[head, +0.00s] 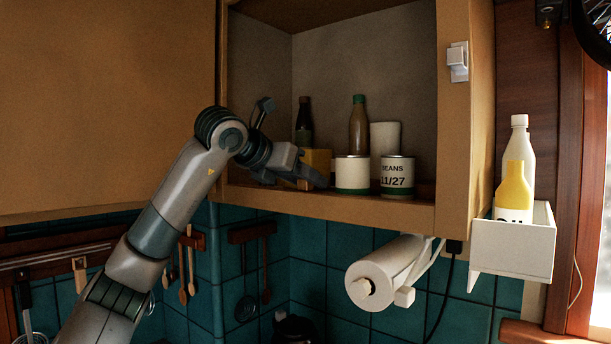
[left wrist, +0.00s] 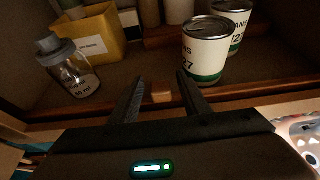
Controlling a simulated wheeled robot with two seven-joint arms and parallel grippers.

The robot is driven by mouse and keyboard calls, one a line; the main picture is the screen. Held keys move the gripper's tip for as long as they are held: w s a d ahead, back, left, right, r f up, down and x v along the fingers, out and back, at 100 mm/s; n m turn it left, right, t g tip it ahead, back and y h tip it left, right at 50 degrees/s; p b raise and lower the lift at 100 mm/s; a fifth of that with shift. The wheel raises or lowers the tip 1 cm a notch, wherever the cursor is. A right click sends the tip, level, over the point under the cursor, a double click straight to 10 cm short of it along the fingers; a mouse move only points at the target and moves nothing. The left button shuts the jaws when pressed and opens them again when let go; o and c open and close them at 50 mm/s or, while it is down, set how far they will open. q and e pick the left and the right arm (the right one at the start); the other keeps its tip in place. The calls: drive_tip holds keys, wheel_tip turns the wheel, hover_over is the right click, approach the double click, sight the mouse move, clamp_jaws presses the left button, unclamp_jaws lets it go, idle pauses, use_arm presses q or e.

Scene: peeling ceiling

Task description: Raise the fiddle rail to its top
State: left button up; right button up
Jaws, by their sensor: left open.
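The fiddle rail (head: 350,192) looks to be the low wooden strip along the front edge of the open cupboard's shelf. It also shows in the left wrist view (left wrist: 65,104), low in front of the cans. A small light wooden tab (left wrist: 161,96) stands at the rail, between my fingers. My left gripper (head: 312,180) is at the cupboard's front edge. In the left wrist view my left gripper (left wrist: 160,82) is open, one finger on each side of the tab, and grips nothing. Part of the rail is hidden behind my gripper. My right gripper is not in view.
Two white-and-green cans (head: 352,174) (head: 397,177) stand close to the right of my gripper. Bottles (head: 359,126) and a yellow box (head: 317,161) stand behind. A glass bottle (left wrist: 70,68) is left of my fingers. A paper roll (head: 385,275) hangs below.

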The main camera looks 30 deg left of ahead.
use_arm(q)
drive_tip(key=shift+c, duration=0.3)
clamp_jaws()
wheel_tip(320, 180, up, 6)
drive_tip(key=p, duration=0.3)
drive_tip(key=shift+r+p, duration=0.1)
drive_tip(key=shift+p, duration=0.3)
drive_tip(key=shift+a+r, duration=0.1)
drive_tip(key=shift+r, duration=0.4)
unclamp_jaws()
drive_tip(key=shift+o, duration=0.3)
